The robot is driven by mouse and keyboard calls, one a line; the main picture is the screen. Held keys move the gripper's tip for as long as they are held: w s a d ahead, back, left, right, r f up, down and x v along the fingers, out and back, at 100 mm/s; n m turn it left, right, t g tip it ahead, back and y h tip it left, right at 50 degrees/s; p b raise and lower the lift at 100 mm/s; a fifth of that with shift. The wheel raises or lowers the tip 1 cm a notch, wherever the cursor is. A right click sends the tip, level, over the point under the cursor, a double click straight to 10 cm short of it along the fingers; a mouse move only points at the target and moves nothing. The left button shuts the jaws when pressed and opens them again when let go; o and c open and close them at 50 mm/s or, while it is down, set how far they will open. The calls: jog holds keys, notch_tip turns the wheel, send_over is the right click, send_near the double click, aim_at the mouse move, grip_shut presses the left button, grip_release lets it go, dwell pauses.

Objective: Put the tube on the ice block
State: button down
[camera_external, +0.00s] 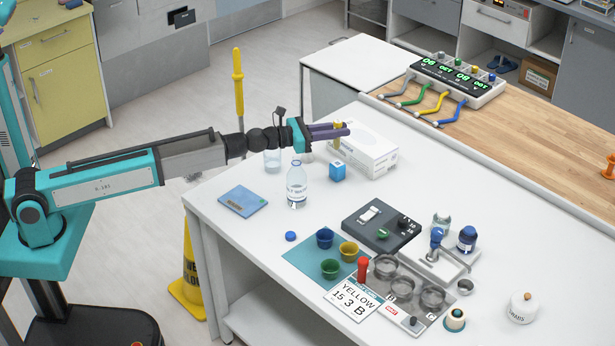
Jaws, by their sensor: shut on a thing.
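My gripper (346,130) has purple fingers and is shut on a small upright yellow tube (337,144). It holds the tube above the back of the white table, in front of the white box; the fingers hide part of the tube. A flat blue slab (243,201), which looks like the ice block, lies at the table's left, below and left of my gripper. Its visible top is mostly bare, with a small mark near its front edge. A small blue cube (337,171) stands below my gripper.
A clear bottle (296,186) and a glass (272,160) stand between my gripper and the slab. A white box (372,155) is behind. The table's left edge is near the slab.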

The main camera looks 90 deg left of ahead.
jog(key=s+f+h+b, duration=0.1)
jog(key=s+f+b, duration=0.1)
jog(key=s, duration=0.5)
jog(key=s+d+f+m+h+b, duration=0.1)
jog(key=s+b, duration=0.4)
jog(key=s, duration=0.2)
jog(key=shift+s+d+f+t, duration=0.15)
jog(key=shift+d+f+t, duration=0.15)
jog(key=shift+f, duration=0.1)
jog(key=shift+a, duration=0.1)
send_over(338, 163)
jog(key=shift+s+d+f, duration=0.25)
jog(key=shift+s+f, duration=0.2)
jog(key=shift+f, duration=0.3)
jog(key=shift+w, duration=0.1)
jog(key=shift+w+a+f+b, duration=0.1)
jog(key=shift+w+f+b, duration=0.1)
jog(key=shift+f, duration=0.7)
jog(key=shift+w+a+f+b, duration=0.1)
jog(key=shift+f+b, duration=0.05)
jog(key=shift+f, duration=0.75)
jog(key=shift+f, duration=0.2)
